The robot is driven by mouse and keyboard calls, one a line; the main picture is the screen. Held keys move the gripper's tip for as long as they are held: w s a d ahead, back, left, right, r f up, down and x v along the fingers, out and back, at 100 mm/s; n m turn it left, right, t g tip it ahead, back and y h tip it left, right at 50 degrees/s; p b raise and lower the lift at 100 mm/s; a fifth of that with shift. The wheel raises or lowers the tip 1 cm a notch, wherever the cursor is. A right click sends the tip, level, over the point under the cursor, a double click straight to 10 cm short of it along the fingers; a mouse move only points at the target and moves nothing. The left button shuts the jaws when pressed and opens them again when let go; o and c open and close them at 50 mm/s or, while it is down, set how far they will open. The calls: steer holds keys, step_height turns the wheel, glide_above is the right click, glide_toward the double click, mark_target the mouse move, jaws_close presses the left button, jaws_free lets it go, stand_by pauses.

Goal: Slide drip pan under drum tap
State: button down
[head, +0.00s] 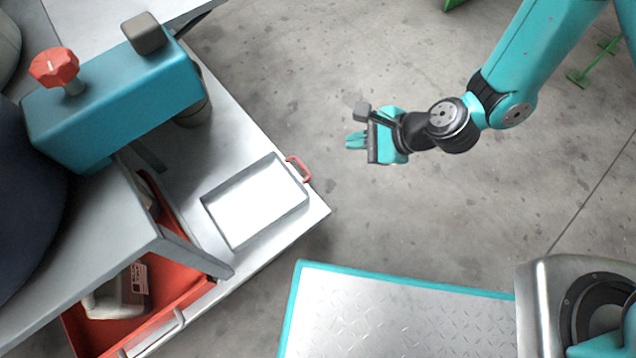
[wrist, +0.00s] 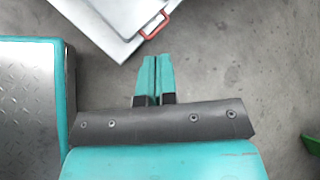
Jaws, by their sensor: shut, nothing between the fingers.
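The drip pan (head: 255,203) is a shallow, empty, rectangular metal tray. It lies on a grey bench (head: 310,215) in the left half of the head view. Its red handle (head: 300,168) is at the corner end facing my arm. In the wrist view the handle (wrist: 153,26) shows at the top, beyond my fingertips. My gripper (head: 355,141) is shut and empty, to the right of the handle and apart from it. A dark blue rounded body (head: 25,225), possibly the drum, is cut off at the left edge. I cannot make out a tap clearly.
A teal machine housing (head: 115,110) with a red knob (head: 55,68) stands behind the pan. A grey raised stand (head: 100,240) is left of the pan, above a red tray (head: 185,285) holding a pale object. Open concrete floor lies around my gripper.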

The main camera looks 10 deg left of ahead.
steer(key=s+d+f+m+t+h+b, duration=0.1)
steer(key=s+f+m, duration=0.1)
steer(key=f+m, duration=0.35)
steer(key=s+d+f+m+t+b, duration=0.1)
steer(key=s+d+f+m, duration=0.15)
steer(key=f, duration=0.65)
steer(key=w+a+r+b+x, duration=0.1)
steer(key=r+b+x, duration=0.1)
steer(key=b+x, duration=0.5)
steer(key=shift+a+r+x, duration=0.25)
steer(key=shift+x, duration=3.25)
